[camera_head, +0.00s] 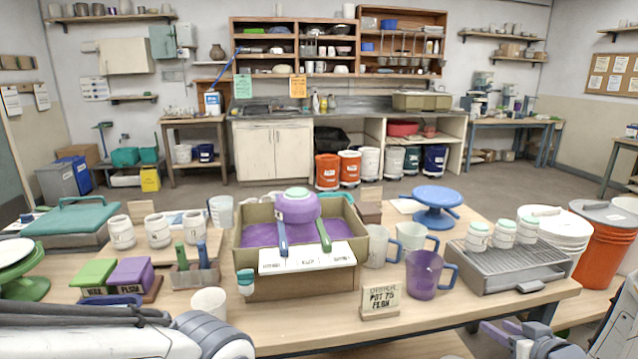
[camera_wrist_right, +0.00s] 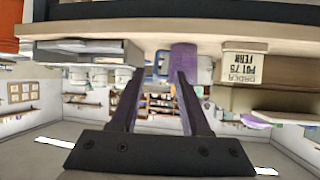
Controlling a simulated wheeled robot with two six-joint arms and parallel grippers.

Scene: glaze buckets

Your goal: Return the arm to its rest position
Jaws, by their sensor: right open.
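My right gripper (camera_head: 508,330) shows at the bottom right of the head view, in front of the table's near edge. In the right wrist view, which looks upside down, its two dark fingers (camera_wrist_right: 160,78) stand apart with nothing held between them. The purple mug (camera_head: 425,275) stands upright on the table, apart from the gripper; it also shows beyond the fingertips in the wrist view (camera_wrist_right: 183,55). My left arm crosses the bottom left of the head view, but its gripper is not visible.
The wooden table (camera_head: 330,315) carries an order sign (camera_head: 381,302), a grey grated tray (camera_head: 510,268) with white jars, and a cardboard box (camera_head: 300,287) with a purple pot. An orange bucket (camera_head: 603,245) stands at the right. Floor shows behind the table.

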